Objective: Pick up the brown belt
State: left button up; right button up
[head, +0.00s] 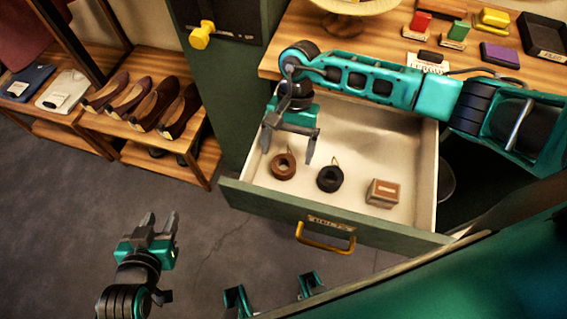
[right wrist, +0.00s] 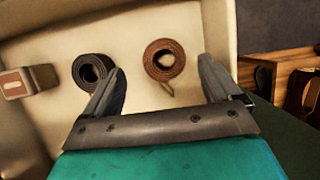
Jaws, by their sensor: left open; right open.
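The brown belt (head: 284,166) is a small coil lying in the open drawer (head: 405,160), near its left wall. In the right wrist view the brown belt (right wrist: 151,58) shows between and beyond the fingertips. My right gripper (head: 287,156) is open and empty above the drawer, its fingers pointing down over the brown belt. It also shows in the right wrist view (right wrist: 161,68), apparently not touching the belt. My left gripper (head: 160,224) is open and empty over the floor, left of the drawer.
A coiled black belt (head: 330,178) lies right of the brown one, close to a finger in the right wrist view. A small brown-and-white box (head: 382,194) is further right. The drawer has a brass handle (head: 325,240). A shoe rack (head: 160,135) stands left; the wooden tabletop (head: 300,42) holds several items.

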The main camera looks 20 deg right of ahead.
aim_at(283, 163)
jog(key=x, duration=0.5)
jog(key=shift+w+a+f, duration=0.1)
jog(key=shift+w+a, duration=0.1)
jog(key=shift+c, duration=0.2)
jog(key=c, duration=1.1)
jog(key=shift+r, duration=0.2)
jog(key=shift+c, duration=0.2)
notch_tip(283, 163, up, 20)
jog(key=shift+p, duration=0.4)
